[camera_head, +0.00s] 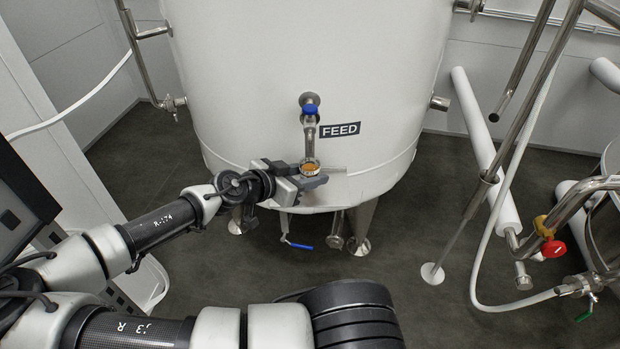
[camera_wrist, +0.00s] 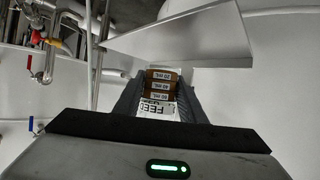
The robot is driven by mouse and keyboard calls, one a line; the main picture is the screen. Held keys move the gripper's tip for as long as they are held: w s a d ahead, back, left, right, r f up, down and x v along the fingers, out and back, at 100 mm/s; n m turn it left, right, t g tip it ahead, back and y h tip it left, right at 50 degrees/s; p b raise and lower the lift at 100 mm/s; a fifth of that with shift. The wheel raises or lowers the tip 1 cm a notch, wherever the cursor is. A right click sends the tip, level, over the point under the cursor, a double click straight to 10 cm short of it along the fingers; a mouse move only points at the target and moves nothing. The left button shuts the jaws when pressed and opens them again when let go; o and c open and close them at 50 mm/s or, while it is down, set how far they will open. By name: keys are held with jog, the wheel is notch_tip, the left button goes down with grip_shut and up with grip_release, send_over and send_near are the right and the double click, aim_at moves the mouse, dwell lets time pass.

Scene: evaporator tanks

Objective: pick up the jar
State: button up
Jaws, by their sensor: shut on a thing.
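The jar (camera_head: 309,168) is a small clear container with amber-brown contents and a pale rim. It stands upright between the fingers of my gripper (camera_head: 300,180), right under the outlet of the tap on the tank marked FEED. In the wrist view the jar (camera_wrist: 161,90) shows volume marks and a FEED label between the two dark fingers of my gripper (camera_wrist: 158,100). My gripper is shut on the jar. The lower part of the jar is hidden by the fingers in the head view.
The large white tank (camera_head: 250,90) carries a blue-handled tap (camera_head: 310,108) above the jar. A flat plate (camera_wrist: 180,40) lies just beyond the jar in the wrist view. Pipes with a red-handled valve (camera_head: 553,248) stand at the right. Grey floor lies around the tank legs.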

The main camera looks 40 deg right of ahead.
jog(key=a, duration=0.6)
jog(key=s+a+p, duration=0.1)
jog(key=a, duration=0.5)
jog(key=s+a+p, duration=0.1)
jog(key=a, duration=0.5)
jog(key=shift+r, duration=0.4)
grip_shut()
jog(key=w+a+r+n+t+y, duration=0.3)
jog(key=w+a+r+n+t, duration=0.3)
jog(key=w+r, duration=0.5)
notch_tip(320, 180, up, 13)
jog(key=p, duration=2)
jog(key=shift+r, duration=0.2)
